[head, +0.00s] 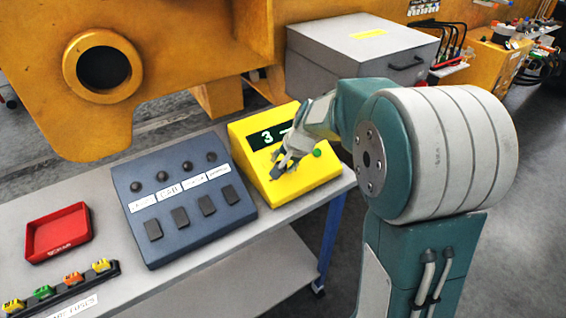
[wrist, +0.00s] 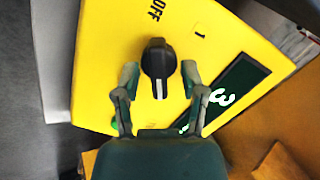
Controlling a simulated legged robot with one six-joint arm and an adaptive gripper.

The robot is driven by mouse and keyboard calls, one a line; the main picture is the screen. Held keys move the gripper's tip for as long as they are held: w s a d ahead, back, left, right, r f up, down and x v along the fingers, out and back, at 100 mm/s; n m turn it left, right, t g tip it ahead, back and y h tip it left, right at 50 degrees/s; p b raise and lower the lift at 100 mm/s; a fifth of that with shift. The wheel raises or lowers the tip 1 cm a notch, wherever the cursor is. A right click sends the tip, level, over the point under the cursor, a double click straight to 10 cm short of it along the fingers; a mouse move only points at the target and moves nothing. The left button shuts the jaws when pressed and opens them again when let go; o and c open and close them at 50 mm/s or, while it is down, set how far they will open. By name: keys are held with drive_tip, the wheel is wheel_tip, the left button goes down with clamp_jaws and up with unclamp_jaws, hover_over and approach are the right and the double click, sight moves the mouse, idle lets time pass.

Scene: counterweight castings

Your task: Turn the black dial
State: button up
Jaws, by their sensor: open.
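The black dial (wrist: 158,60) is on the face of a yellow box (head: 305,188). It has a white pointer line, and the labels "OFF" and "1" stand near it on the yellow face. My gripper (wrist: 160,80) is open in the wrist view, with one finger on each side of the dial and a visible gap to each. In the head view my gripper (head: 284,168) is at the yellow box and hides the dial.
A blue-grey panel (head: 163,247) with knobs and square buttons sits left of the yellow box. A red tray (head: 58,232) and a rack of small coloured pieces (head: 60,288) are further left on the grey table (head: 104,184). A grey case (head: 345,62) stands behind.

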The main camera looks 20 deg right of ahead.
drive_tip(key=v, duration=1.1)
drive_tip(key=shift+s+r, duration=0.15)
drive_tip(key=shift+r, duration=0.1)
drive_tip(key=shift+d, duration=0.1)
drive_tip(key=s+a+n+h, duration=0.1)
drive_tip(key=s+n, duration=0.3)
drive_tip(key=s, duration=0.7)
drive_tip(key=s+a+n+t+h, duration=0.1)
drive_tip(key=s+n, duration=0.3)
drive_tip(key=s, duration=0.8)
drive_tip(key=shift+a+r+h, duration=0.25)
drive_tip(key=shift+a+h, duration=0.05)
drive_tip(key=shift+a, duration=0.25)
clamp_jaws()
idle(1.0)
